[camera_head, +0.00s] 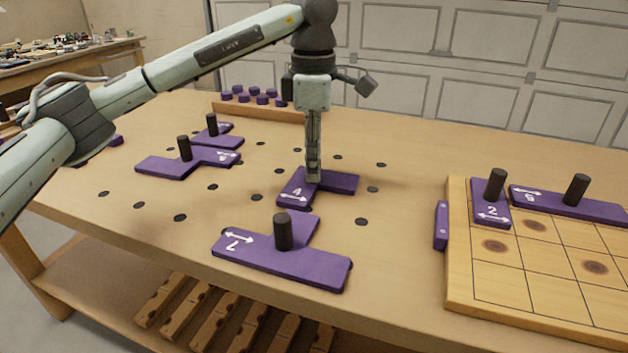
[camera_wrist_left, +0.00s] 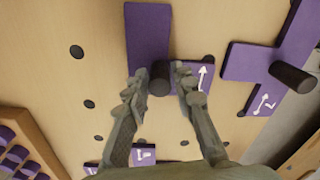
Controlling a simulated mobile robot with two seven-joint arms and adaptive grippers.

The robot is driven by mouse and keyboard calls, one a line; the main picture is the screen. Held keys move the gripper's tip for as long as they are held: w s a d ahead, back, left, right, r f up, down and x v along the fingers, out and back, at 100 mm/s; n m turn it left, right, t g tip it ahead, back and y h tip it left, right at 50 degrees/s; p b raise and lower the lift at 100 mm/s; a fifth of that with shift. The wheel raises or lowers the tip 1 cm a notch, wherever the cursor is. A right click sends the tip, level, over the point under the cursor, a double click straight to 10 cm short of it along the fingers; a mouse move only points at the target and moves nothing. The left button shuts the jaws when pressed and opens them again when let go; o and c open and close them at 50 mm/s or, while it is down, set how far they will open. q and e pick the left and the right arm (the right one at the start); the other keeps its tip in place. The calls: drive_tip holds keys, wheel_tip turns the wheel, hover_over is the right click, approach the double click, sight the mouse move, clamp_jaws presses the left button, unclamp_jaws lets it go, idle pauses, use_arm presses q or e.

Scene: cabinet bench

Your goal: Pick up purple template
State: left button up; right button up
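A purple L-shaped template marked 4 (camera_head: 338,183) lies flat on the table; it also shows in the left wrist view (camera_wrist_left: 148,35). It has an upright dark peg (camera_wrist_left: 160,77), which is mostly hidden by the fingers in the head view. My left gripper (camera_head: 313,172) points straight down over this template. In the left wrist view its two fingers (camera_wrist_left: 160,74) stand on either side of the peg, with small gaps visible, so it looks open around the peg. My right gripper is in neither view.
A purple template marked 7 (camera_head: 285,268) with a peg lies close in front. More purple templates (camera_head: 165,165) lie at left. A gridded wooden board (camera_head: 500,272) at right carries templates with pegs. A wooden rack (camera_head: 285,113) with purple pieces stands behind.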

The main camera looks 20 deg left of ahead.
use_arm(q)
clamp_jaws()
drive_tip(key=shift+r, duration=0.1)
